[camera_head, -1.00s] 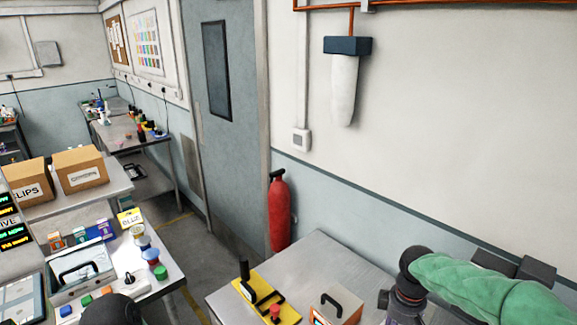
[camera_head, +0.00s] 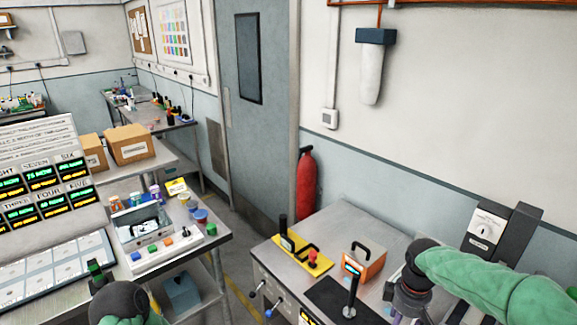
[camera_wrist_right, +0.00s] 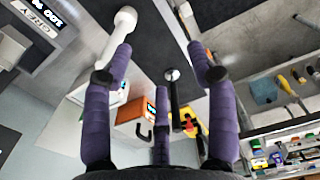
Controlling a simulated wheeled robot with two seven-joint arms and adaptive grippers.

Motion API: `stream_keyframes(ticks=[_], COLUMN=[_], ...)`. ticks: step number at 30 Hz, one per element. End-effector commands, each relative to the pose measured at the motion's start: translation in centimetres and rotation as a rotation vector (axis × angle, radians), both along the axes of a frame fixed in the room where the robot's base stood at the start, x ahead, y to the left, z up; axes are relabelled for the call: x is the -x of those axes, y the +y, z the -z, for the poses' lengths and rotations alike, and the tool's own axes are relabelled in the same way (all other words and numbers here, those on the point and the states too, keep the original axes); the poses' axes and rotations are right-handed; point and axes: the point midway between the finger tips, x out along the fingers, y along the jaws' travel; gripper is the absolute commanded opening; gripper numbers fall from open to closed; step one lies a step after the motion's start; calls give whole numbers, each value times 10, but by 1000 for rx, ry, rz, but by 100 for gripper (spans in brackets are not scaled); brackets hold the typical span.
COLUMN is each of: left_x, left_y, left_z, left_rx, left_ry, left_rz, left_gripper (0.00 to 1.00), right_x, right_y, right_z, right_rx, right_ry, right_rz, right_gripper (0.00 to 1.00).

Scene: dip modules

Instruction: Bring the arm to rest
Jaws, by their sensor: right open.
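My right arm comes in from the right in the head view, with a green sleeve and a dark rounded wrist. The purple part of my right gripper (camera_head: 408,298) hangs over the right end of the metal bench (camera_head: 340,225), its tips cut off or hidden. In the right wrist view my right gripper (camera_wrist_right: 160,68) has its purple fingers spread, with nothing held between them. A dark lever with a round knob (camera_wrist_right: 172,76) appears beyond the fingers.
An orange box (camera_head: 368,262), a yellow plate (camera_head: 318,268) and an upright black lever (camera_head: 352,296) stand on the bench close to my right wrist. A sign panel (camera_head: 40,190) and grey case (camera_head: 140,226) are at left. A fire extinguisher (camera_head: 306,185) stands behind.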

Motion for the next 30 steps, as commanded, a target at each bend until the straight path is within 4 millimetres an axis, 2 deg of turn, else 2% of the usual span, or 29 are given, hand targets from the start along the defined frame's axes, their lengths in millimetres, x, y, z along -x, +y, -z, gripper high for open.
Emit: stream_keyframes(ticks=[10, 17, 20, 23, 27, 30], left_x=[0, 0, 0, 0, 0, 0], left_y=[0, 0, 0, 0, 0, 0], left_z=[6, 13, 17, 22, 31, 37], left_rx=[0, 0, 0, 0, 0, 0], left_ry=[0, 0, 0, 0, 0, 0], left_rz=[0, 0, 0, 0, 0, 0], left_gripper=[62, 62, 62, 62, 62, 62], right_x=[-3, 0, 5, 16, 42, 65], right_y=[25, 53, 69, 90, 122, 141], right_z=[53, 109, 141, 182, 245, 284], right_rx=[-61, -128, -165, -212, -278, -313], right_ry=[5, 13, 22, 34, 60, 79], right_rz=[46, 112, 158, 226, 364, 473], right_gripper=[58, 58, 58, 58, 58, 58])
